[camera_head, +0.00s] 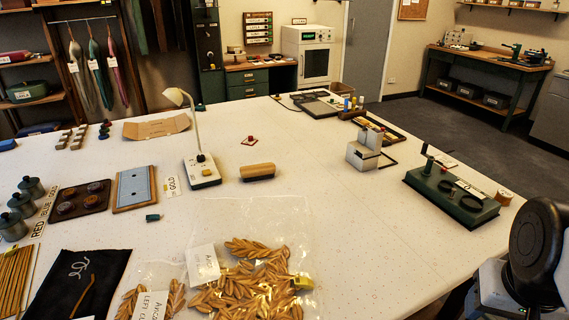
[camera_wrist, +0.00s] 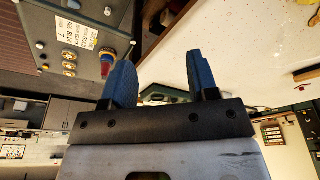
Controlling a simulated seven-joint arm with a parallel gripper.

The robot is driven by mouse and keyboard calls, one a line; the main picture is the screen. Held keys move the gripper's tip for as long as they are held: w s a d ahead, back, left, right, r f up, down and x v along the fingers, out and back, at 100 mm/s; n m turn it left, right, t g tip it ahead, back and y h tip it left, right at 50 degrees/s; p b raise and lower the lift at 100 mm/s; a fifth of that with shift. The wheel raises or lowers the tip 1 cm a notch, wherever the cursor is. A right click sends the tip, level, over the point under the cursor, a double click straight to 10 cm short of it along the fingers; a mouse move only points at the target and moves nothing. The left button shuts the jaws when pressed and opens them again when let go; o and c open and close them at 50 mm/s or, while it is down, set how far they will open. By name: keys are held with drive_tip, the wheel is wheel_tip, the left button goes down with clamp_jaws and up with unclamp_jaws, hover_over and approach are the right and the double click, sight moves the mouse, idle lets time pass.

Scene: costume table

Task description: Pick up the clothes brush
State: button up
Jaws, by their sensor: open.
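A tan, rounded wooden block (camera_head: 257,172), which looks like the clothes brush, lies on its long side near the middle of the white table, just right of the lamp base. Its bristles cannot be made out. My gripper (camera_wrist: 163,75) shows in the wrist view with two blue fingers spread apart and nothing between them. The gripper's fingers are not seen in the head view, where only a dark part of my arm shows at the right edge, well away from the block.
A desk lamp (camera_head: 203,170) stands close left of the block. Bags of gold leaves (camera_head: 255,285) lie in front. A grey block-like device (camera_head: 364,152) and a green device (camera_head: 450,197) stand to the right. The table between block and green device is mostly clear.

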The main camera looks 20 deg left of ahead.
drive_tip(key=shift+o, duration=0.3)
drive_tip(key=o, duration=0.4)
drive_tip(key=shift+o, duration=0.2)
